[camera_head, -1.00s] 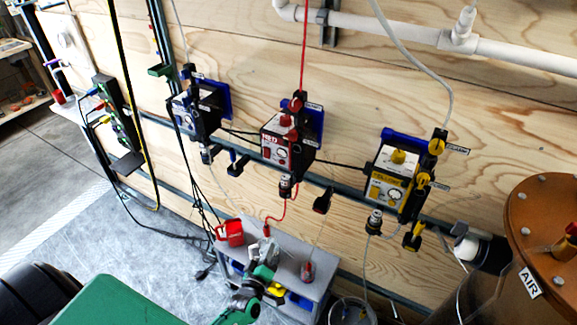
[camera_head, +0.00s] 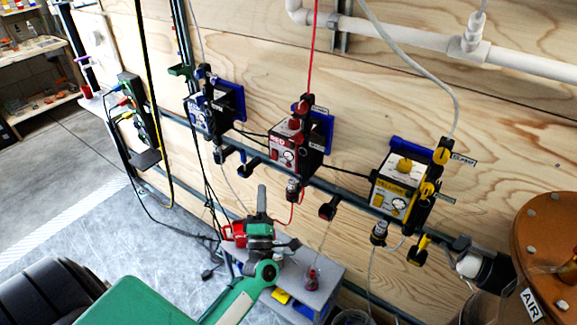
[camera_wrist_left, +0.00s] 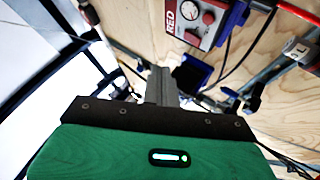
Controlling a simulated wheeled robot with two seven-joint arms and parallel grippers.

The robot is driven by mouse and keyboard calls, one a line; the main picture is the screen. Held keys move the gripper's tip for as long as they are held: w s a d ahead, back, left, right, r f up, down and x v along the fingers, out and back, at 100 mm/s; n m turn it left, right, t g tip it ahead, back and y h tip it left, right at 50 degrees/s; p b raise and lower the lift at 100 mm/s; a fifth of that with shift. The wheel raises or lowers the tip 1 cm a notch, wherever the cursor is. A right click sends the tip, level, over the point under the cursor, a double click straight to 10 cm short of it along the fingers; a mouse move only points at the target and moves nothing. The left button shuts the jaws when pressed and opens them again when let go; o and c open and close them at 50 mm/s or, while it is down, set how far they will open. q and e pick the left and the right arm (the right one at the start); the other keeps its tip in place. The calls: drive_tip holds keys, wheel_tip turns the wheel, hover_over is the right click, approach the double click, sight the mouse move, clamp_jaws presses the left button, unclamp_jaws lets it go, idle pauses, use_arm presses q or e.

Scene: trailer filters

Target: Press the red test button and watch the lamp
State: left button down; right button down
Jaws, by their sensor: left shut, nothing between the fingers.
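A red box unit (camera_head: 282,153) is mounted on the rail along the plywood wall, with a red knob or button (camera_head: 295,123) on its top. The wrist view shows its face, marked RED (camera_wrist_left: 171,17), with a dial and red round parts; which is the test button I cannot tell. I cannot make out a lamp for certain. My left gripper (camera_head: 262,190) is shut and empty, pointing up, below and left of the red unit and apart from it. Its fingers also show in the wrist view (camera_wrist_left: 160,82). My right gripper is out of view.
A blue unit (camera_head: 205,112) hangs to the left and a yellow unit (camera_head: 393,190) to the right. Hoses and cables hang around them. A small grey bench (camera_head: 325,270) with a red container stands below. A brown-topped AIR tank (camera_head: 550,235) is at the right.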

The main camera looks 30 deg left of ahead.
sight(288, 165)
use_arm(q)
drive_tip(key=w+b, duration=0.2)
drive_tip(key=w, duration=0.6)
drive_tip(key=shift+w+d, duration=0.4)
idle(0.5)
idle(1.1)
drive_tip(key=shift+w+b, duration=0.15)
drive_tip(key=shift+b, duration=0.15)
drive_tip(key=shift+w, duration=0.3)
drive_tip(key=shift+w+b, duration=0.3)
drive_tip(key=shift+w, duration=0.05)
idle(0.5)
drive_tip(key=shift+s, duration=0.8)
